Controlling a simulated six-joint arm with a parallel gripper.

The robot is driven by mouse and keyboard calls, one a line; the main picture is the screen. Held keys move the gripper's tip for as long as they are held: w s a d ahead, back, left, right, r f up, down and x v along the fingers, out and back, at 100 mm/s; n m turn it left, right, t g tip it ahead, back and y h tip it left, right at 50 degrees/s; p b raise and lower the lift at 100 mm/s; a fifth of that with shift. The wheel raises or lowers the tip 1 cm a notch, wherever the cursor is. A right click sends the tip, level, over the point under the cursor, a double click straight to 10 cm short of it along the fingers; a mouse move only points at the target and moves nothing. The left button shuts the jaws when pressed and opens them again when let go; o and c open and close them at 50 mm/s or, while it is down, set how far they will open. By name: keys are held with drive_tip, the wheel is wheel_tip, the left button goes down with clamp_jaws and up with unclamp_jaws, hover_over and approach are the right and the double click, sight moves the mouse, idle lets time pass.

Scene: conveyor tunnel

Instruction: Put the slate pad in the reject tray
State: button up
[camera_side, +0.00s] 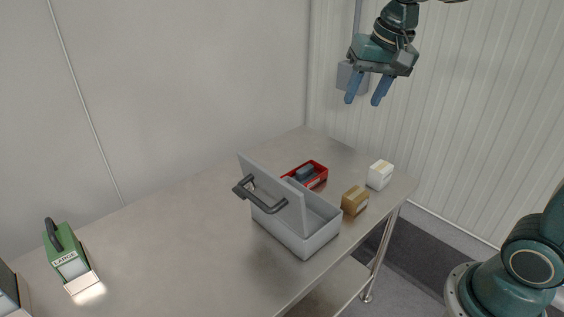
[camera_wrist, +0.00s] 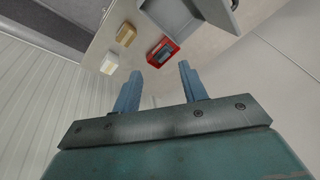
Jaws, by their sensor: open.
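A small slate-blue block (camera_side: 305,172), which looks like the slate pad, lies inside a red open tray (camera_side: 321,179) at the far end of the table. I see no label naming the tray as the reject tray. In the wrist view, the slate block (camera_wrist: 166,51) sits in the red tray (camera_wrist: 153,60) just beyond my fingertips in the picture. My gripper (camera_side: 365,101) is open and empty, high above the table's far end, with its blue fingers pointing down. Its two fingers also show apart in the wrist view (camera_wrist: 160,70).
A grey box (camera_side: 312,240) with a raised lid and dark handle stands in front of the red tray. A brown box (camera_side: 355,200) and a white box (camera_side: 380,175) stand to the right. A green holder (camera_side: 68,250) is far left. The middle table (camera_side: 180,235) is clear.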

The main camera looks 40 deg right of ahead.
drive_tip(key=s+a+f+n+t, duration=0.1)
drive_tip(key=s+f+n, duration=0.1)
drive_tip(key=s, duration=0.7)
drive_tip(key=s+a+f+n+t, duration=0.1)
drive_tip(key=s+n, duration=0.3)
drive_tip(key=s, duration=0.5)
drive_tip(key=shift+a+f+n, duration=0.4)
drive_tip(key=shift+a+f, duration=0.15)
